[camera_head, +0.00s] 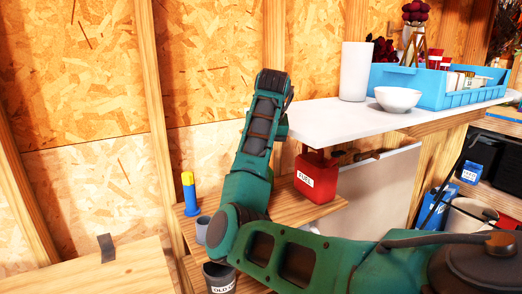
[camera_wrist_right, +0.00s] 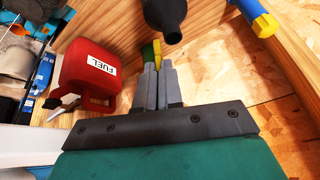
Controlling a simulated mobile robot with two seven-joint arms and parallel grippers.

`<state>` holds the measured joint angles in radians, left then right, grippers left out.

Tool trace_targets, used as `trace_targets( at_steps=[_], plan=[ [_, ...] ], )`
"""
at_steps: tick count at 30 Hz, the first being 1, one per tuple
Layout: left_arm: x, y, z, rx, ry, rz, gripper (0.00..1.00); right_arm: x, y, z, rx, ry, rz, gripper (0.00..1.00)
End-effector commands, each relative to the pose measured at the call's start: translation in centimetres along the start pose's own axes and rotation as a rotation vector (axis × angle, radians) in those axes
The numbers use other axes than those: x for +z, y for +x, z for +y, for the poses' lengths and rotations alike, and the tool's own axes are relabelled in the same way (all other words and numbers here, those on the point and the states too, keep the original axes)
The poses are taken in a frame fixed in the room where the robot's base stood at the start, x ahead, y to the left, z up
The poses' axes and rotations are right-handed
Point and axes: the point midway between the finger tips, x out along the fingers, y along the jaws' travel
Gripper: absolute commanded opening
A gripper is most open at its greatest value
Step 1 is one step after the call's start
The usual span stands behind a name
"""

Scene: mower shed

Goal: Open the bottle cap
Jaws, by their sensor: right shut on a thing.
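My right gripper (camera_wrist_right: 163,75) shows in the right wrist view with its two grey fingers close together. They are shut on a small yellow-green thing (camera_wrist_right: 152,50), mostly hidden by the fingers. I cannot tell whether it is the bottle cap. A dark object with a narrow neck (camera_wrist_right: 167,18), possibly the bottle, is cut off by the top edge just beyond the fingers. It appears apart from them. In the head view my right arm reaches in from the right and hides its gripper. My left gripper is in neither view.
A red fuel can (camera_head: 319,177) stands right of my arm; it also shows in the right wrist view (camera_wrist_right: 90,72). A blue-and-yellow cylinder (camera_head: 189,193) stands left. A white counter (camera_head: 330,116) holds a white cylinder (camera_head: 355,70), bowl (camera_head: 398,99) and blue tray (camera_head: 432,90).

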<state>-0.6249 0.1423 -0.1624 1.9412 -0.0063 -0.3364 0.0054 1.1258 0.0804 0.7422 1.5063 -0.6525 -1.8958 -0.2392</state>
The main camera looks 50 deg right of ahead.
Motion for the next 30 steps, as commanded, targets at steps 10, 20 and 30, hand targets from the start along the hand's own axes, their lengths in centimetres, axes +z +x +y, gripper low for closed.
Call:
trace_targets(
  at_steps=[10, 20, 30],
  plan=[
    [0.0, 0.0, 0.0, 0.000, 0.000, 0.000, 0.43, 0.1, 0.1, 0.0, -0.002, -0.001, -0.005, 0.00],
    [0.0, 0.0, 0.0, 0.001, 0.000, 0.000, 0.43, 0.1, 0.1, 0.0, -0.001, 0.000, -0.003, 0.33],
    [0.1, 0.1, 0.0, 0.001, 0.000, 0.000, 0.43, -0.1, -1.2, 0.0, -0.001, 0.001, 0.001, 0.33]
  ],
)
